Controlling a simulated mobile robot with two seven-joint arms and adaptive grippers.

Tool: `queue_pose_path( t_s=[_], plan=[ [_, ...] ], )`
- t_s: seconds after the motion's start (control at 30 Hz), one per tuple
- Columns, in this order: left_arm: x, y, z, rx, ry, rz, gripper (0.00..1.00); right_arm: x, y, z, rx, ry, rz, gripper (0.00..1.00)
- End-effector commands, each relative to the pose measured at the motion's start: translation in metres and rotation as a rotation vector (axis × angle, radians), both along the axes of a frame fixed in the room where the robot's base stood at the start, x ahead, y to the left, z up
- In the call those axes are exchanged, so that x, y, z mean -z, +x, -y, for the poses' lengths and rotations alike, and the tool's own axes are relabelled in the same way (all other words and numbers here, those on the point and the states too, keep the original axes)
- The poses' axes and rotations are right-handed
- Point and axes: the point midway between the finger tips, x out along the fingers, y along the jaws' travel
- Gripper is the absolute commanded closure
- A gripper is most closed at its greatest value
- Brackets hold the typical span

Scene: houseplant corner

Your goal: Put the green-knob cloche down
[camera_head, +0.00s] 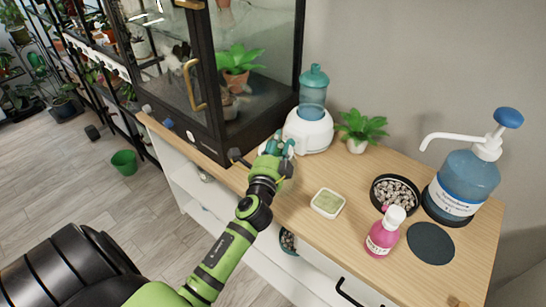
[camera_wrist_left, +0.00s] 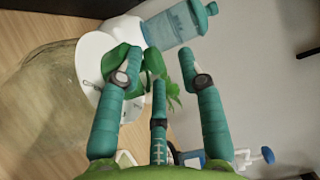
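My left gripper (camera_head: 270,147) is over the wooden table top, in front of the white dispenser base. In the left wrist view its teal fingers (camera_wrist_left: 158,62) are spread, with a gap by the right finger. A dark green piece (camera_wrist_left: 120,58), seemingly the cloche's knob, shows by the left finger and the middle finger. The clear glass cloche (camera_wrist_left: 45,112) shows at the left of that view, partly hidden by the left finger. Its glass cannot be made out in the head view. Contact between fingers and knob is unclear. My right gripper is not in view.
A dispenser with a blue bottle (camera_head: 313,92) stands behind my gripper, beside a small potted plant (camera_head: 361,126). A glass cabinet (camera_head: 217,110) is at left. A shallow dish (camera_head: 327,203), pebble bowl (camera_head: 396,193), pink bottle (camera_head: 383,235) and pump bottle (camera_head: 466,180) stand to the right.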

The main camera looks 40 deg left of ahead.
Motion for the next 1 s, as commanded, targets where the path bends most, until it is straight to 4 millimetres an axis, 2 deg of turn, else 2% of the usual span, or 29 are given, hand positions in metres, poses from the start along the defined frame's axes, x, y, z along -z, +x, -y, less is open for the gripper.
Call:
queue_pose_path(
  t_s=[0.03,0.3,0.5,0.7,1.0],
  plan=[
    [0.013,-0.01,0.004,-0.004,-0.013,-0.023,0.54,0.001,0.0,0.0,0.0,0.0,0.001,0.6],
    [0.012,-0.063,0.026,-0.003,-0.014,-0.019,0.54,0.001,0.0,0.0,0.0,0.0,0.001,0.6],
    [0.01,-0.093,0.038,-0.003,-0.012,-0.014,0.54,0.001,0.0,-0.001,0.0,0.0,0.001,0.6],
    [0.009,-0.104,0.042,-0.001,-0.007,-0.012,0.54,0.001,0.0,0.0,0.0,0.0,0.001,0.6],
    [0.008,-0.104,0.043,0.002,-0.007,-0.01,0.54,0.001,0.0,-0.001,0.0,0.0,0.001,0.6]
  ],
)
